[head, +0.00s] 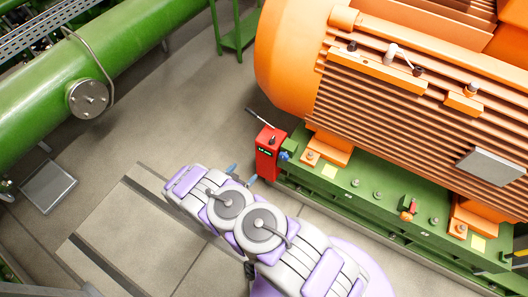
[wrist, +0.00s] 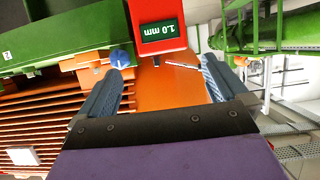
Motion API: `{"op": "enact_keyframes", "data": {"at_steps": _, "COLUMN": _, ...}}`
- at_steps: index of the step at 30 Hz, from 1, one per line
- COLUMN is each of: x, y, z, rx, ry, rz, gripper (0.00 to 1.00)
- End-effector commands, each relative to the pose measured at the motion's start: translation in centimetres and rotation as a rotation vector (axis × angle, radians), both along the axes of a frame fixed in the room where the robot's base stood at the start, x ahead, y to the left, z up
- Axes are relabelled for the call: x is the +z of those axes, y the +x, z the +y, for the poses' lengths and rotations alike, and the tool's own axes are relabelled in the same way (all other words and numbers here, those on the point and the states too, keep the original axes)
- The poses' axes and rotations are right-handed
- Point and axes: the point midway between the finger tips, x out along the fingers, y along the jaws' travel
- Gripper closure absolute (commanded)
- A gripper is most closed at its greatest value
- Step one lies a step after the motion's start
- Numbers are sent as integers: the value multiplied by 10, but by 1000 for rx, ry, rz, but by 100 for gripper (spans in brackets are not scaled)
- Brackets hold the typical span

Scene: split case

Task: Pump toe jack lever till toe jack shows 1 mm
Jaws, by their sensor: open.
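The red toe jack (head: 268,154) stands at the near left corner of the green motor base, with its small dark display on the front. In the wrist view the jack (wrist: 172,10) appears upside down, and its display (wrist: 158,31) reads 1.0 mm. The jack lever (head: 259,117) slants from the top of the jack up to the left, with a dark end. In the wrist view the thin lever (wrist: 183,65) shows between my fingers, seemingly beyond them. My gripper (head: 241,174) is open and empty in front of the jack. Its blue fingers (wrist: 160,68) are apart.
A blue knob (head: 284,156) sits beside the jack. The orange motor (head: 390,110) rests on the green base (head: 350,190) to the right. A large green pipe (head: 110,80) runs at upper left. Grey floor (head: 190,110) is free between pipe and jack.

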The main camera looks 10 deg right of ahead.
Motion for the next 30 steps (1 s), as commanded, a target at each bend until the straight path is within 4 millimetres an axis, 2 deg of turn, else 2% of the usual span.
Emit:
{"op": "enact_keyframes", "data": {"at_steps": 3, "x": 11, "y": -17, "z": 13, "rx": 3, "ry": -1, "rz": 1, "gripper": 0}}
{"op": "enact_keyframes", "data": {"at_steps": 9, "x": 21, "y": -38, "z": 29, "rx": 1, "ry": -1, "rz": 1, "gripper": 0}}
{"op": "enact_keyframes", "data": {"at_steps": 16, "x": 25, "y": -45, "z": 34, "rx": -1, "ry": 2, "rz": 1, "gripper": 0}}
{"op": "enact_keyframes", "data": {"at_steps": 19, "x": 30, "y": -38, "z": 40, "rx": 3, "ry": 27, "rz": 9, "gripper": 0}}
{"op": "enact_keyframes", "data": {"at_steps": 23, "x": 44, "y": -16, "z": 58, "rx": 28, "ry": 115, "rz": 49, "gripper": 0}}
{"op": "enact_keyframes", "data": {"at_steps": 30, "x": 97, "y": 30, "z": 99, "rx": 125, "ry": 327, "rz": 160, "gripper": 0}}
